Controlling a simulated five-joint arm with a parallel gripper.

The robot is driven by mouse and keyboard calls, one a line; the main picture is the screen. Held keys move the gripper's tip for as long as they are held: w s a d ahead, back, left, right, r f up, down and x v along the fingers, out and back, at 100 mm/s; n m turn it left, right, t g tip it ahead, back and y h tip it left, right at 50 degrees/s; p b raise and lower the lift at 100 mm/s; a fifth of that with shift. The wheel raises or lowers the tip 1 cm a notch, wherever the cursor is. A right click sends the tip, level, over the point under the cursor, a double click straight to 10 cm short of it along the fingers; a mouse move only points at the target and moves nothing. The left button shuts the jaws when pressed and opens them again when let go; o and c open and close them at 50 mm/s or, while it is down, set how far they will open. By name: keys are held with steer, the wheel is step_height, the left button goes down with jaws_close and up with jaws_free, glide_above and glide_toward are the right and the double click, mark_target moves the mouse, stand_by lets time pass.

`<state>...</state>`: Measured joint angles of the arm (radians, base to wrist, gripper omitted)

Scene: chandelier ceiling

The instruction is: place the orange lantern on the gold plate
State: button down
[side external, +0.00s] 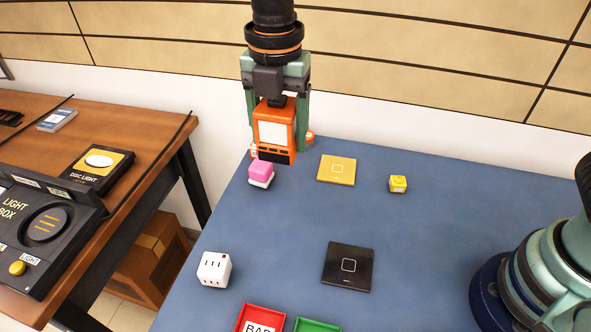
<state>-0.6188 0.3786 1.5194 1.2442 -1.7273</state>
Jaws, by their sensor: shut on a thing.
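The orange lantern (274,130) has a pale front panel and a dark base. My gripper (277,118) comes down from above and is shut on the lantern, with a finger on each side of it. The lantern is upright at the far left part of the blue table, just behind and right of a pink and white block. It is hard to tell how far its base is above the table. The gold plate (337,170) is a flat square with a small outlined mark, lying to the right of the lantern with nothing on it.
The pink and white block (261,173) is close to the lantern. A yellow block (398,184) is right of the plate. A black plate (346,267), white cube (214,269), red tray (261,318) and green tray (318,325) are nearer. Blue table (290,222) between is clear.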

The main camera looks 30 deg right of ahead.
steer(key=shift+w+d+r, duration=0.1)
steer(key=shift+d+r, duration=0.05)
steer(key=shift+r, duration=0.3)
steer(key=w+d+r, duration=0.1)
steer(key=w+d, duration=0.4)
steer(key=d, duration=0.4)
glide_above(337, 168)
step_height(337, 168, down, 20)
steer(key=shift+s+r, duration=0.1)
steer(key=shift+r, duration=0.15)
steer(key=shift+f, duration=0.1)
jaws_free()
